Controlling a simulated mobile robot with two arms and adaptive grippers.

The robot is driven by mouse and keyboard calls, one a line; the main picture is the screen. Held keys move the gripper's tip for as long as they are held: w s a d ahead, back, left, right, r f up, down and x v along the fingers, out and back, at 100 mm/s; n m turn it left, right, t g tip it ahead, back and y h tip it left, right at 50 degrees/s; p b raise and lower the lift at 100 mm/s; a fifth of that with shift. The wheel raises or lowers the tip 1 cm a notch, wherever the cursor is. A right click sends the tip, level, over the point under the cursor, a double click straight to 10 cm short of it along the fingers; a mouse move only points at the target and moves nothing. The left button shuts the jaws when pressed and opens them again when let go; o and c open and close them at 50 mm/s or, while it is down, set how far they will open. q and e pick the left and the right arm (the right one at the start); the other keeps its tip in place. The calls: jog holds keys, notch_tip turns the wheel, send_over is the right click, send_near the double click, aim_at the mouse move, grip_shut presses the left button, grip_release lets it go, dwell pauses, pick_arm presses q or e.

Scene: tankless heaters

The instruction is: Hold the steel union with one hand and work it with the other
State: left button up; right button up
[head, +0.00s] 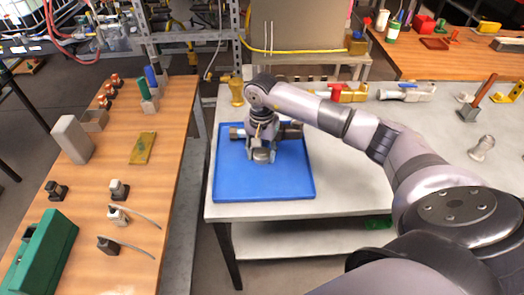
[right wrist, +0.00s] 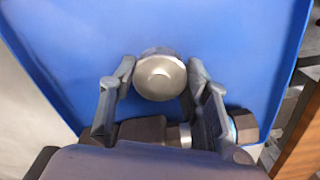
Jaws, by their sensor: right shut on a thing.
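A round steel piece, which looks like the steel union (right wrist: 160,76), sits on the blue mat (head: 232,180) and is seen from above in the right wrist view. My right gripper (head: 262,146) points down over the mat. Its two fingers (right wrist: 160,72) flank the round steel piece and are shut on it. In the head view the gripper partly hides the piece. A dark fitting with steel ends (right wrist: 245,127) lies close beside it, partly hidden by my gripper. My left gripper is not in view.
The mat lies on a pale workbench (head: 350,185). A brass fitting (head: 236,92) and several valves stand along its back edge. A wooden bench (head: 170,150) on the left holds a green box (head: 42,255) and several small parts. The front of the mat is clear.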

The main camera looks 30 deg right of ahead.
aim_at(262, 154)
jog(key=o, duration=1.3)
jog(key=shift+f, duration=0.1)
jog(key=shift+r, duration=0.3)
notch_tip(262, 154, up, 12)
jog(key=b, duration=0.3)
jog(key=shift+f, duration=0.15)
